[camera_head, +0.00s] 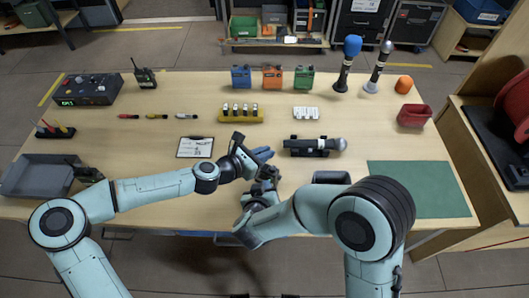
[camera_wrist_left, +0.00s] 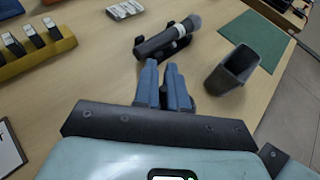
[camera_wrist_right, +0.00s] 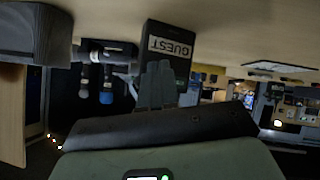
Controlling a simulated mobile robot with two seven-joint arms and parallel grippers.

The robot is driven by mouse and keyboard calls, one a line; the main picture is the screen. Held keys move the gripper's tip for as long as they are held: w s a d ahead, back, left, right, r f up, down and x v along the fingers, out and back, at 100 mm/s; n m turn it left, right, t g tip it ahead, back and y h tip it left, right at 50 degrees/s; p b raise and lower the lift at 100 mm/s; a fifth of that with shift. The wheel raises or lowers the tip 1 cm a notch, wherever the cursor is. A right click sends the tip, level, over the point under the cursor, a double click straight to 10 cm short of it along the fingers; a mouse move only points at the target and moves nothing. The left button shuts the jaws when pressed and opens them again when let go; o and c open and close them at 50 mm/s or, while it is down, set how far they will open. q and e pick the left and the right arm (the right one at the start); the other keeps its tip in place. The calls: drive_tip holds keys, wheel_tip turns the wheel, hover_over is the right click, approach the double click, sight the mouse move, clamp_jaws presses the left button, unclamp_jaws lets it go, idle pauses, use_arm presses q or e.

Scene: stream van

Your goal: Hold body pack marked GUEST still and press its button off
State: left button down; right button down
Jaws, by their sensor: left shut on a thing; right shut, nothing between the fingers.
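The body pack marked GUEST (camera_wrist_right: 172,42) is a dark box with a white label, filling the upper middle of the right wrist view. That view is upside down. My left gripper (camera_head: 263,154) is low over the table's front middle, its blue-grey fingers (camera_wrist_left: 166,85) shut; the fingers and arm hide most of what they hold. The pack is not clear in the head or left wrist view. My right gripper (camera_head: 268,173) is just in front of and below the left one. Its fingers (camera_wrist_right: 157,84) are shut, empty and overlap the pack's near edge; contact cannot be told. The button is not visible.
A microphone in a cradle (camera_head: 315,146) lies just right of the grippers. A dark open holder (camera_head: 331,177) stands near the front edge, partly behind my right arm. A clipboard (camera_head: 195,148) lies left, a yellow battery rack (camera_head: 223,116) behind, a green mat (camera_head: 430,190) at right.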

drive_tip(key=shift+w, duration=0.1)
idle(0.4)
drive_tip(key=shift+s+a, duration=0.2)
drive_tip(key=shift+s, duration=0.35)
drive_tip(key=shift+s+a, duration=0.45)
drive_tip(key=shift+s, duration=0.45)
drive_tip(key=shift+s+a, duration=0.4)
drive_tip(key=shift+s, duration=0.5)
drive_tip(key=shift+s+a, duration=0.45)
drive_tip(key=shift+s, duration=0.45)
use_arm(q)
drive_tip(key=c, duration=1.1)
unclamp_jaws()
